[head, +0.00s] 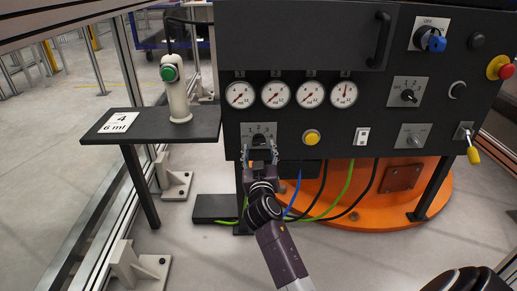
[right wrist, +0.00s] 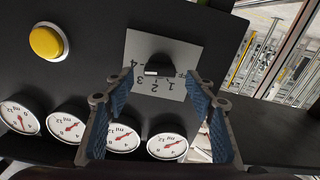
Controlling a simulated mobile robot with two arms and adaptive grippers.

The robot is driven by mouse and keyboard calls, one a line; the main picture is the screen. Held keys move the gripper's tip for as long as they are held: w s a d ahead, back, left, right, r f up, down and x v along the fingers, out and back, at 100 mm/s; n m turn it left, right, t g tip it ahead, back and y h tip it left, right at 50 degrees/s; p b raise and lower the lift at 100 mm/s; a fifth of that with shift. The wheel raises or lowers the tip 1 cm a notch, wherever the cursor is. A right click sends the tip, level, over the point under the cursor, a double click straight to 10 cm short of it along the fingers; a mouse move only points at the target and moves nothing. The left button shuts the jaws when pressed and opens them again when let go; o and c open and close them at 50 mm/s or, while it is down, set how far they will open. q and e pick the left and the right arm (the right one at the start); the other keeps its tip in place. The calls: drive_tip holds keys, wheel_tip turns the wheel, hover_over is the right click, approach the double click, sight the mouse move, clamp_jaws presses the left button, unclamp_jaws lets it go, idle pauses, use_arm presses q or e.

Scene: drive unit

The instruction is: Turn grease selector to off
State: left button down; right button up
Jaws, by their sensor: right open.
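A selector plate (head: 245,130) with a black rotary knob (head: 263,138) sits on the dark panel below the gauges. In the right wrist view the plate (right wrist: 185,50) looks upside down, with the numbers 1 to 4 and a partly hidden label by the knob (right wrist: 158,64). I cannot read a grease label. My right gripper (head: 260,150) is open in front of the knob. In the right wrist view its blue-padded fingers (right wrist: 161,88) stand on either side of the knob. My left gripper is not in view.
Round gauges (head: 275,94) line the panel above the plate. A yellow button (head: 312,137) is to its right. A blue knob (head: 432,40) and a red emergency stop (head: 500,68) are farther right. A side shelf (head: 150,126) bears a white device (head: 177,98) at left.

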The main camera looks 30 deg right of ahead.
sight(259, 141)
drive_tip(key=shift+x, duration=1.45)
drive_tip(key=c, duration=1.2)
